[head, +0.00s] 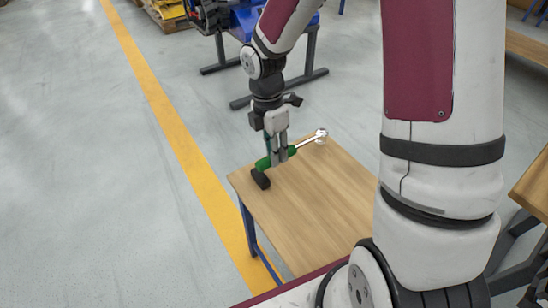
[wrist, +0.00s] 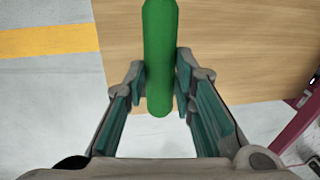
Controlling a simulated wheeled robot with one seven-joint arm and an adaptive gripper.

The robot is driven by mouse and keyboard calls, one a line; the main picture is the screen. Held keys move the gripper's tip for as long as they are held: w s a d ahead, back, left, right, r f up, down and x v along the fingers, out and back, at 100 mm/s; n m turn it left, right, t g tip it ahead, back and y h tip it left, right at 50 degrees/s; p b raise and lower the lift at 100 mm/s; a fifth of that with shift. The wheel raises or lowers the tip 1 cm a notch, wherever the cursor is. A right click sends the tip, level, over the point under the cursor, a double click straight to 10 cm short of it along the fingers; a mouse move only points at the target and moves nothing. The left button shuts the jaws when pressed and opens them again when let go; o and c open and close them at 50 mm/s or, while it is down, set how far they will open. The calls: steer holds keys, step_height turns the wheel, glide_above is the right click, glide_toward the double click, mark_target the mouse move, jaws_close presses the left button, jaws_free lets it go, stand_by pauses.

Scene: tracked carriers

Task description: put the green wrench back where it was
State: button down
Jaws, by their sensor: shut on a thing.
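The green wrench has a green handle (head: 263,163) and a silver head (head: 320,135). My gripper (head: 279,158) is shut on the handle, over the far left part of a small wooden table (head: 325,195). The silver head points to the right. In the wrist view the green handle (wrist: 160,50) runs between the two fingers, with its rounded end towards the palm; the silver head is out of that view. I cannot tell whether the wrench touches the tabletop.
A small black thing (head: 260,179) is at the table's left corner, by the handle's end. A yellow floor line (head: 177,130) passes left of the table. Blue equipment on dark legs (head: 312,75) stands behind. The table's near part is bare.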

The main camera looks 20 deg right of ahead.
step_height(320, 180, down, 2)
steer(key=shift+f+b, duration=0.2)
steer(key=shift+b, duration=0.25)
steer(key=c, duration=1.3)
jaws_free()
steer(key=shift+c, duration=0.2)
steer(key=shift+r, duration=0.1)
steer(key=s+r+m+h+p, duration=0.1)
steer(key=s+r+m+p, duration=0.1)
steer(key=r, duration=0.7)
steer(key=s+r+m+p, duration=0.2)
steer(key=r+p, duration=0.1)
steer(key=r, duration=0.7)
steer(key=s+r+m+t, duration=0.1)
steer(key=s+r+m, duration=0.3)
steer(key=s+m, duration=0.4)
steer(key=s+r+m+t+y, duration=0.1)
steer(key=s+r+m, duration=0.3)
steer(key=s, duration=1.2)
steer(key=m, duration=0.4)
steer(key=shift+d, duration=0.3)
